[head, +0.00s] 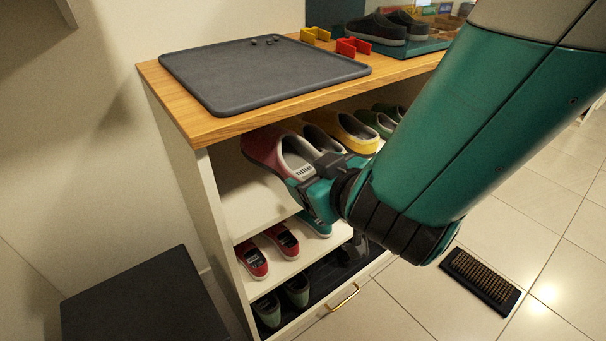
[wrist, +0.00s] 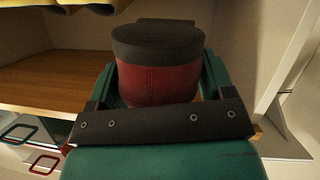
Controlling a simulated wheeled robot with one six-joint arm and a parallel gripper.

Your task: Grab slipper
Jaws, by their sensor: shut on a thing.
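A red slipper (head: 262,147) with a pale grey inside is at the left end of the upper shelf of the shoe cabinet (head: 206,190). My gripper (head: 314,172) is at its near end, in front of the shelf opening, and is shut on it. In the wrist view, the slipper's red end (wrist: 155,85) with a dark band above it is between my two fingers. Whether the slipper still touches the shelf cannot be told. My gripper and arm hide part of the shelf to the right.
Yellow slippers (head: 352,130) and green slippers (head: 380,122) stand right of it. Red shoes (head: 283,241) stand on the shelf below. A dark tray (head: 265,78) covers the left of the wooden top. A dark box (head: 140,303) stands on the floor at left.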

